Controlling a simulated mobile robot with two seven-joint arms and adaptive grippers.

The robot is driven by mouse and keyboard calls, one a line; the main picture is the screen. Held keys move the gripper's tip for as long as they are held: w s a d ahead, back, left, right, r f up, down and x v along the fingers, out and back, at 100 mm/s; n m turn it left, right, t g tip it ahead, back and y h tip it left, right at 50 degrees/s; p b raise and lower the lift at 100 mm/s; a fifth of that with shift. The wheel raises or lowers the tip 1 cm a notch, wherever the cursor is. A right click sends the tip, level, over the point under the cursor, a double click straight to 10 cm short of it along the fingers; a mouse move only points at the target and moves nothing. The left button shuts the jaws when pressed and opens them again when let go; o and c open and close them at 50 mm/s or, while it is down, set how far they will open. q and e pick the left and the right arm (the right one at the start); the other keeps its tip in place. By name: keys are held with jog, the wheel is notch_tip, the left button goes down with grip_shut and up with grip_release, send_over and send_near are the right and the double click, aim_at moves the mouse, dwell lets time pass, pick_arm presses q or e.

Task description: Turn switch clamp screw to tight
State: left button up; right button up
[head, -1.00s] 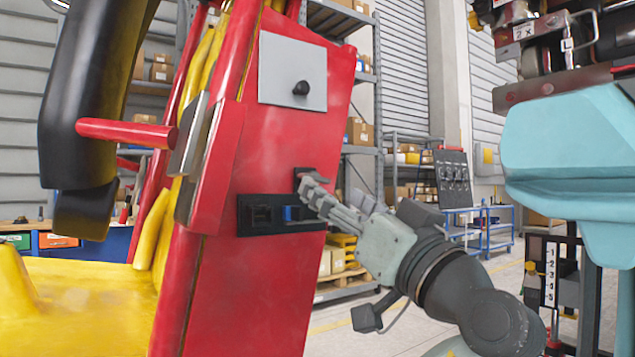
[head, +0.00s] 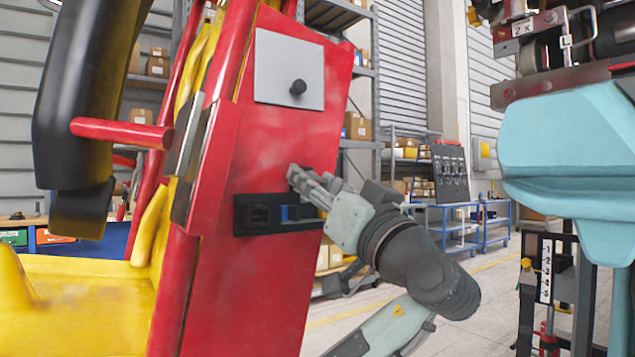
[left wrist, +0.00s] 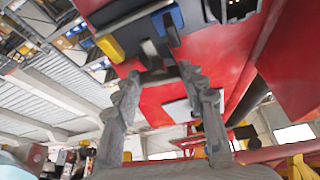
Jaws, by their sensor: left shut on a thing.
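A black switch bracket (head: 245,229) with a blue block (head: 297,212) sits low on the red panel (head: 262,150). My left gripper (head: 302,178) is at the bracket's upper right edge, its fingers pointing to the panel. It is shut on a small dark part, which I take to be the clamp screw; the fingers mostly hide it in the head view. How tight the screw is cannot be seen. My right gripper is not in view.
A grey plate with a black knob (head: 298,87) is above the bracket. A red bar (head: 120,132) and a yellow seat (head: 80,295) are at left. A teal machine (head: 570,150) stands at right. Open floor lies between the panel and that machine.

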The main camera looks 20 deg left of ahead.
pick_arm(q)
jog(key=shift+c, duration=1.4)
